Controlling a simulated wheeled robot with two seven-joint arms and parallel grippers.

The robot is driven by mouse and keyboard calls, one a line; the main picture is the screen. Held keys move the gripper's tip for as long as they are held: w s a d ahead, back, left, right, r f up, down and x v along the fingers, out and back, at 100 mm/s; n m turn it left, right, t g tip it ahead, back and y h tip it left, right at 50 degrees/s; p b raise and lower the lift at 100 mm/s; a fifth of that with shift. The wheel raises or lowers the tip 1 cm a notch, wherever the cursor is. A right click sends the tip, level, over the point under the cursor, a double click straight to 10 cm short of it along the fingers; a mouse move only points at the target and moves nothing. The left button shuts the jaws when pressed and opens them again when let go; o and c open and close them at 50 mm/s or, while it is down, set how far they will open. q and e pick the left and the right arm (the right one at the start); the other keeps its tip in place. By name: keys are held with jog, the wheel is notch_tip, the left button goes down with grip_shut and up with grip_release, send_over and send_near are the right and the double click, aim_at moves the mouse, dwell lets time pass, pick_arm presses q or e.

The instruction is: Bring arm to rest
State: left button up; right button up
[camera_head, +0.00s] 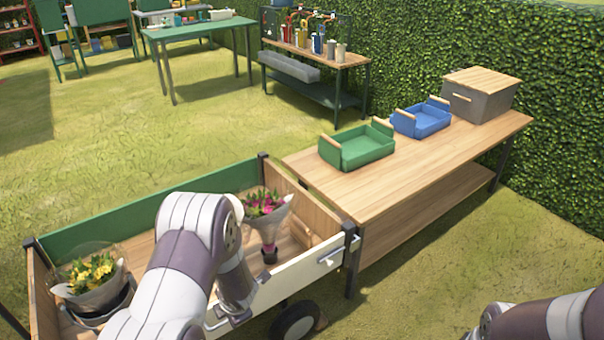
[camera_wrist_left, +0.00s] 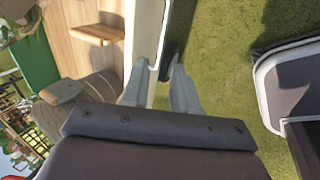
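My left arm reaches in from the lower left over the wooden cart (camera_head: 165,203), its forearm bent down near the cart's white front side. In the left wrist view, my left gripper (camera_wrist_left: 159,72) has its two grey fingers apart, with nothing held between them. The white cart side and grass show behind the fingers. In the head view, the left fingers are not clearly visible. Part of my right arm shows in the lower right corner over grass; its gripper is outside the view. A wrapped pink bouquet (camera_head: 266,207) and a wrapped yellow bouquet (camera_head: 92,274) stand in the cart.
A wooden table (camera_head: 400,190) adjoins the cart's right end. It carries a green tray (camera_head: 358,148), a blue tray (camera_head: 421,119) and a grey box with a wooden lid (camera_head: 480,95). A hedge stands behind. Open grass lies at front right.

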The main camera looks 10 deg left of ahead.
pick_arm(q)
jog(key=s+d+r+m+g+h+p, duration=0.15)
jog(key=s+d+r+m+h, duration=0.3)
jog(key=d+m, duration=0.6)
jog(key=s+r+m+p, duration=0.3)
jog(key=s+r+m, duration=0.1)
jog(key=r+m, duration=0.4)
jog(key=s+d+r+m+p, duration=0.1)
jog(key=s+r+m+p, duration=0.2)
jog(key=r+m, duration=0.6)
notch_tip(320, 180, up, 3)
jog(key=shift+s+r+y, duration=0.1)
jog(key=shift+s+y, duration=0.25)
jog(key=shift+s, duration=0.85)
jog(key=shift+s+m, duration=0.15)
jog(key=shift+m, duration=0.1)
